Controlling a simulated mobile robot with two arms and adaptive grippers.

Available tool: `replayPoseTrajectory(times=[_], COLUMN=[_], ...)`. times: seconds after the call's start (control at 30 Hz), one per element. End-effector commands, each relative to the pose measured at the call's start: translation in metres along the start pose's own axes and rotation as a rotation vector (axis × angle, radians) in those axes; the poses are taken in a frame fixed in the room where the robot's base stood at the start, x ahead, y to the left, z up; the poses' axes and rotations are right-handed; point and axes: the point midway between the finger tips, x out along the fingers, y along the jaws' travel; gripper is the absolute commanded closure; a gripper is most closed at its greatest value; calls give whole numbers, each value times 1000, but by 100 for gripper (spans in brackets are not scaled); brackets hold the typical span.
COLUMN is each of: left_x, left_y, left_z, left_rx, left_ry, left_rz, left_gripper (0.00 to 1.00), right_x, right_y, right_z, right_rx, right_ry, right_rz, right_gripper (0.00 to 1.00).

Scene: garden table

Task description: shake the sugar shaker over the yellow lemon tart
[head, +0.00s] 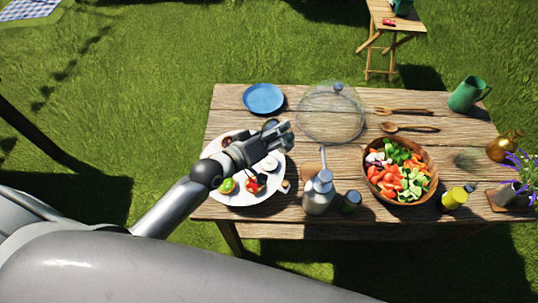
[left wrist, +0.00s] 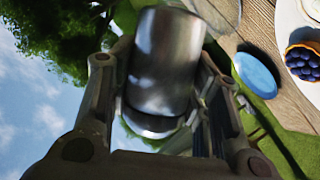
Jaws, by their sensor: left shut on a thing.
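A shiny metal cylinder, the sugar shaker (left wrist: 165,62), sits between the fingers of my left gripper in the left wrist view. My left gripper (head: 283,134) is shut on it, above the white plate (head: 240,201) of tarts in the head view. There the gripper mostly hides the shaker, and its exact tilt is hard to tell. A green-topped tart (head: 227,185), a red-topped tart (head: 252,186) and a white-topped tart (head: 270,163) show on the plate. A blueberry tart (left wrist: 302,62) shows in the left wrist view. I cannot make out the yellow lemon tart. My right gripper is not in view.
A blue plate (head: 263,97) and a mesh dome (head: 331,112) stand behind. A grey bottle (head: 318,196), a dark green jar (head: 351,202) and a salad bowl (head: 429,191) stand to the right. Wooden utensils (head: 408,128), a green jug (head: 467,94) and a yellow bottle (head: 455,198) are farther right.

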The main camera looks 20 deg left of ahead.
Motion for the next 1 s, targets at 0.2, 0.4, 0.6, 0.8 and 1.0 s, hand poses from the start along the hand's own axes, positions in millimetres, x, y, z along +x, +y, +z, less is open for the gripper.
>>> replayPoseTrajectory(times=[0.2,0.4,0.6,0.8,1.0], left_x=[-3,-2,-3,-4,-4], left_y=[9,7,10,11,11], left_z=[-7,-4,-8,-10,-10], left_rx=[162,359,563,708,723], left_ry=[-2,-2,-3,-5,-6], left_rz=[-67,-146,-230,-288,-295], left_gripper=[83,83,83,83,83], right_x=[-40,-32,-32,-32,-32], right_y=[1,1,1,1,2], right_z=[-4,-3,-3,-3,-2], right_rx=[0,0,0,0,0], right_ry=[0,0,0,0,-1], right_rz=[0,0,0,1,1], right_gripper=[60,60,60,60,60])
